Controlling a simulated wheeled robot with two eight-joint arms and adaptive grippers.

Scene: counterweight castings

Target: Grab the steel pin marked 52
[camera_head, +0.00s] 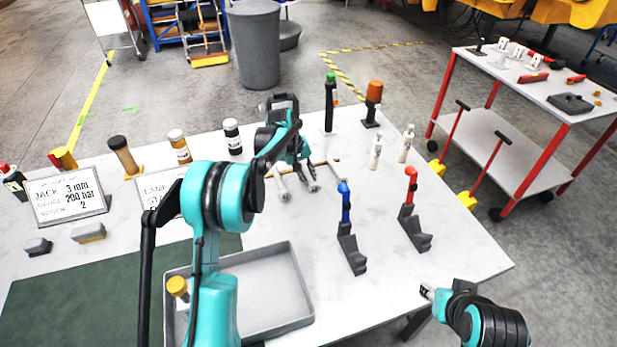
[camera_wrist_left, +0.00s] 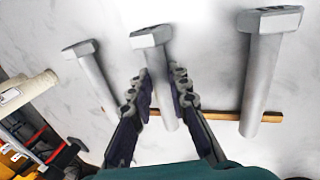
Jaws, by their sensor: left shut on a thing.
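In the head view the left gripper (camera_head: 297,165) is over the back middle of the table, partly hiding the pins. My right gripper (camera_head: 428,292) is low at the right; its jaw opening is unclear.
A thin wooden strip (camera_wrist_left: 228,116) lies under the pins. A grey tray (camera_head: 290,290) stands in front. The table's right front is clear.

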